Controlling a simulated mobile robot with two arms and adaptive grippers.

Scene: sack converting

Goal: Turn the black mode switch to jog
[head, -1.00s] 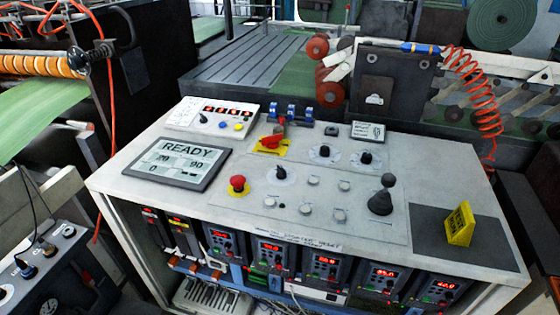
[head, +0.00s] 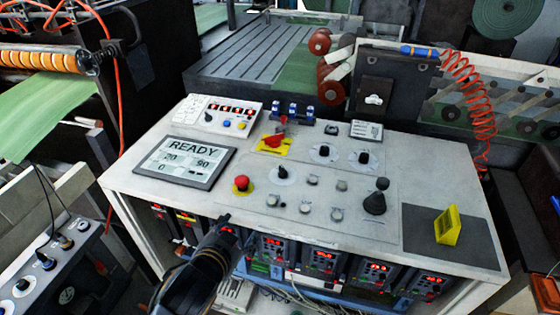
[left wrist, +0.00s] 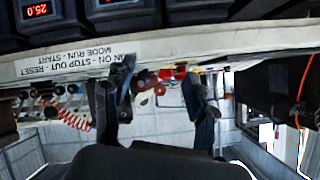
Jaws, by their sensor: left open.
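The white control desk (head: 130,185) carries several black rotary switches on round pale dials. One black switch (head: 281,172) is right of the red mushroom button (head: 242,183); two more, a left one (head: 324,151) and a right one (head: 364,157), are farther back. Their markings are too small to read, so I cannot tell which is the mode switch. My left gripper (head: 222,224) is at the desk's front edge, below the red button and apart from the switches. In the left wrist view its fingers (left wrist: 160,95) are spread and empty, near the upside-down label strip (left wrist: 75,58). My right gripper is not seen.
A READY display (head: 185,160) lies left on the desk. A red handle on a yellow plate (head: 273,142) is behind the buttons. Lit controllers (head: 322,258) line the shelf below.

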